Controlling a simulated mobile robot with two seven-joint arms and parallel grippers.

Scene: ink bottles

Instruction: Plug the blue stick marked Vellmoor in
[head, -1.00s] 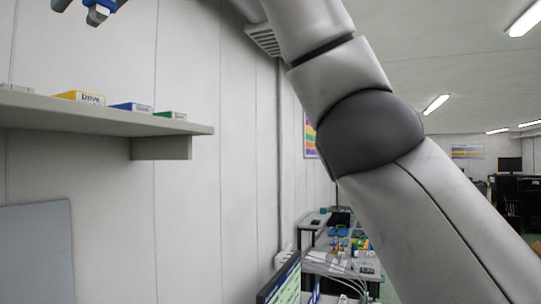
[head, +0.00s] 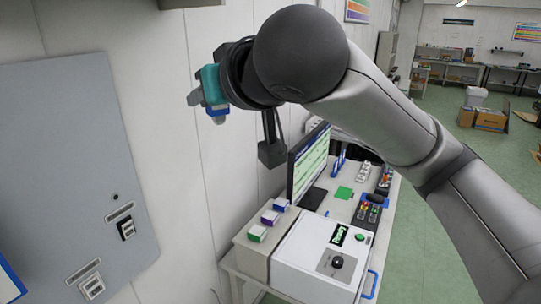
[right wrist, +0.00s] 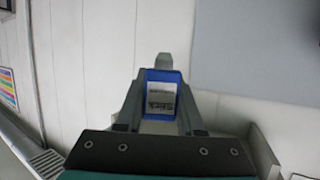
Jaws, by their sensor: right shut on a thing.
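My right gripper (right wrist: 160,112) is shut on a blue stick (right wrist: 161,76) with a pale label and a grey end pointing away from the fingers. The label print is upside down and too small to read. In the head view my right gripper (head: 206,101) is at upper centre in front of the pale wall, clear of surfaces; the stick is mostly hidden there. A grey wall panel (head: 70,130) stands at left, with two small slotted fittings, an upper one (head: 126,228) and a lower one (head: 92,286). The gripper is right of and above them. My left gripper is not in view.
A bench with a white machine (head: 312,250), a monitor (head: 309,165) and small coloured boxes (head: 269,218) stands below and right of the gripper. A blue-edged board (head: 8,285) shows at lower left. The space between gripper and panel looks free.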

